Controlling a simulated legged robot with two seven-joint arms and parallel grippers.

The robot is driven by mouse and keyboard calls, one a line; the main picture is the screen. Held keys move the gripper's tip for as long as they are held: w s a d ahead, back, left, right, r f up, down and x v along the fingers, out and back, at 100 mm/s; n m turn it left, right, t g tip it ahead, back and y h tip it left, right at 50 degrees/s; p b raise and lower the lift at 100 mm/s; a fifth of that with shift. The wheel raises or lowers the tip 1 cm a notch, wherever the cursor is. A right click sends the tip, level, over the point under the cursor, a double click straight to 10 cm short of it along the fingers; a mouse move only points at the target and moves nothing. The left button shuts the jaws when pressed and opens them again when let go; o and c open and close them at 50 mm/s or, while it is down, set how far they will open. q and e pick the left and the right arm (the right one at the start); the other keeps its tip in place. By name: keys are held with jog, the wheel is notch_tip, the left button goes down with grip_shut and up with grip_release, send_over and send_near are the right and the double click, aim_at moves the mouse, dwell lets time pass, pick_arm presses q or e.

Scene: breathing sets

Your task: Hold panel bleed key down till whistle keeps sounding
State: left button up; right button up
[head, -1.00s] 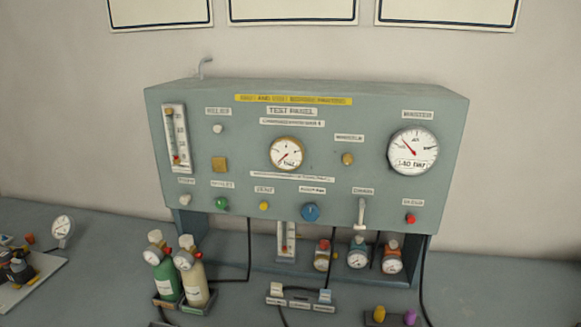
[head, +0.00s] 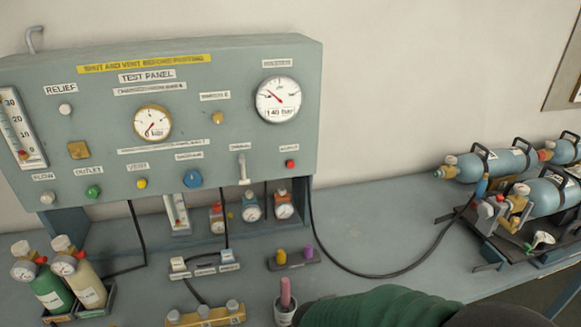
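The grey-green test panel (head: 105,109) stands against the wall at the left of the head view. A small red button (head: 291,163) sits at its lower right under a label too blurred to read. Its front also carries a blue knob (head: 192,178), a yellow button (head: 142,183), a green button (head: 93,192) and a lever (head: 242,170). I cannot tell which control is the bleed key. The large gauge (head: 279,100) appears to read 140 bar, and the smaller gauge (head: 152,122) 0 bar. I cannot make out a whistle. Neither gripper is in view.
Breathing sets with blue cylinders (head: 478,166) lie on the bench at the right; a black hose (head: 375,273) runs to them from the panel. Small bottles (head: 50,290) stand at the front left. A large green ribbed shape (head: 375,308) fills the bottom edge; I cannot tell what it is.

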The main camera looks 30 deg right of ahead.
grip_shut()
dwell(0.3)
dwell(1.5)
